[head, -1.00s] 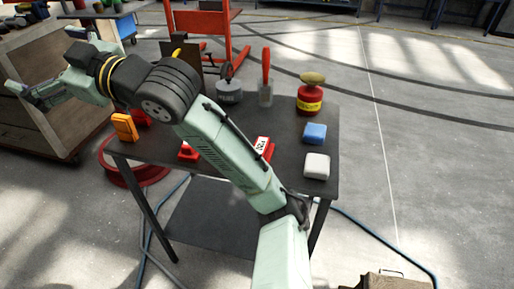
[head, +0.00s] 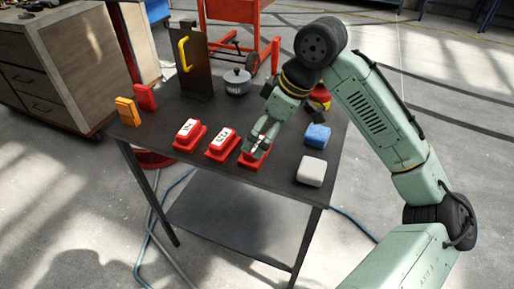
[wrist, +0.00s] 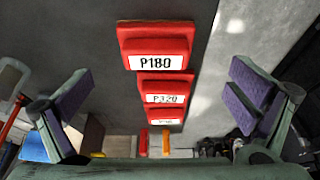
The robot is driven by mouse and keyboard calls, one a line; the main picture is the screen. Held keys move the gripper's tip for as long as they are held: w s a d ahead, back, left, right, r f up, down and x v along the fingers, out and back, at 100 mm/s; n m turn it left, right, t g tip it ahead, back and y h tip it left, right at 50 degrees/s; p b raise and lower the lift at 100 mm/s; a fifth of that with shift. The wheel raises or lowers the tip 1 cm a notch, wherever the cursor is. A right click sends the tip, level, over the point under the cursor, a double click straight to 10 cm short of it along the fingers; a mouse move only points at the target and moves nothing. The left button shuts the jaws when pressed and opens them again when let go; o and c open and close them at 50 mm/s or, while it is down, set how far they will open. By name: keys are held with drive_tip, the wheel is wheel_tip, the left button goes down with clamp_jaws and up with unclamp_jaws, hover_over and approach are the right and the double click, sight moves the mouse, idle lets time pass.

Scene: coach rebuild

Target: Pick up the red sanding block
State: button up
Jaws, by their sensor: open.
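Three red sanding blocks with white labels stand in a row on the dark table (head: 225,176). In the head view, the right block (head: 247,164) is partly hidden by my gripper (head: 257,146); the middle block (head: 221,148) and left block (head: 186,138) are clear. In the wrist view, the P180 block (wrist: 155,40) is largest, the P320 block (wrist: 163,87) is below it, and the third block (wrist: 166,116) has an unreadable label. My gripper (wrist: 160,92) is open and empty, its purple-padded fingers wide apart, left and right of the row in the picture.
A blue block (head: 317,136) and a white block (head: 311,172) lie to the right. An orange item (head: 127,112) and another red item (head: 145,97) stand at the left. A grey pot (head: 237,82) and an upright panel with a yellow handle (head: 198,70) stand at the back.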

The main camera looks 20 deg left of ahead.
sight(257, 143)
drive_tip(key=shift+w+p+x, duration=0.1)
drive_tip(key=shift+p+x, duration=0.25)
drive_tip(key=shift+x, duration=1.35)
drive_tip(key=shift+w+p+x, duration=0.15)
drive_tip(key=shift+p+x, duration=0.15)
drive_tip(key=shift+x, duration=1.35)
drive_tip(key=c, duration=1.3)
drive_tip(key=shift+r, duration=0.1)
drive_tip(key=shift+r, duration=0.45)
drive_tip(key=shift+s+a+r+b, duration=0.1)
drive_tip(key=shift+s+r+b, duration=0.2)
drive_tip(key=shift+r, duration=0.3)
drive_tip(key=shift+s+r+b, duration=0.2)
drive_tip(key=shift+r+b, duration=0.2)
drive_tip(key=shift+r, duration=0.2)
drive_tip(key=s+r+b, duration=0.1)
drive_tip(key=s+b, duration=0.1)
drive_tip(key=s, duration=1.3)
drive_tip(key=shift+a+r, duration=0.2)
drive_tip(key=shift+r, duration=0.1)
